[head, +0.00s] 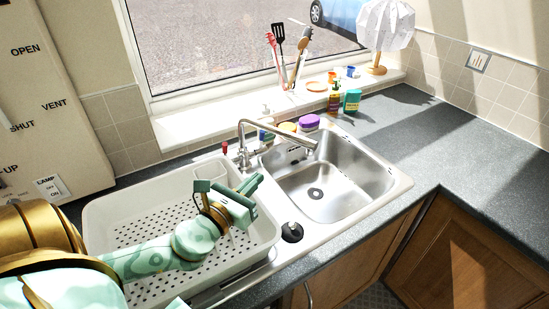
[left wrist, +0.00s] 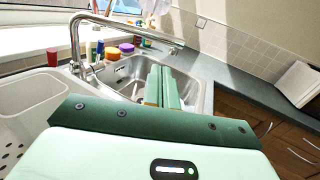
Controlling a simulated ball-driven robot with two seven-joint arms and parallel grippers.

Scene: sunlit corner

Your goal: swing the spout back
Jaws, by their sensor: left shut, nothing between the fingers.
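The chrome tap stands behind the sink, and its spout (head: 278,132) reaches right, over the steel sink bowl (head: 345,172). In the left wrist view the spout (left wrist: 125,27) crosses above and beyond my fingers, its end to the upper right. My left gripper (head: 258,181) is above the right part of the white drainer tray, in front of the tap and left of the bowl. Its fingers (left wrist: 163,70) are shut with nothing between them. They appear apart from the spout. My right gripper is in neither view.
The white drainer tray (head: 110,215) fills the left of the worktop. A black plug (head: 292,232) lies on the sink's front-left rim.

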